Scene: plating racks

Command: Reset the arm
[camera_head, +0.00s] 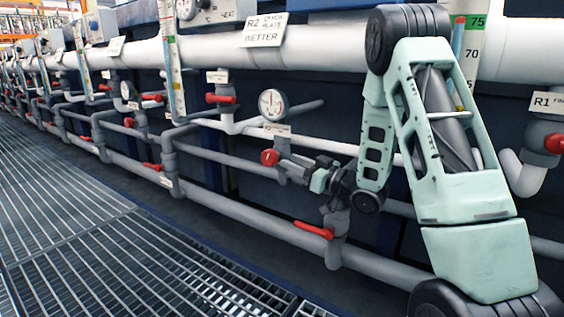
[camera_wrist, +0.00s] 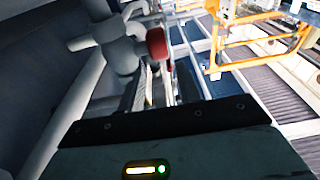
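My pale green and black arm (camera_head: 430,130) stands folded at the right of the head view. Its end reaches left toward the pipework, with my gripper (camera_head: 284,165) pointing at a red valve handle (camera_head: 269,157) below a round gauge. The gripper is close to that handle; whether they touch I cannot tell. In the wrist view the dark gripper body fills the bottom, with a small lit indicator. A red valve part (camera_wrist: 157,42) on a grey pipe shows beyond it. The fingers are small and blurred, so their opening is unclear. I see nothing held.
Grey and white pipes (camera_head: 230,205) with several red valve handles run along the dark tank wall. Another red handle (camera_head: 314,230) sits below my gripper. A round gauge (camera_head: 272,103) is above it. The grated floor (camera_head: 70,220) at the left is clear.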

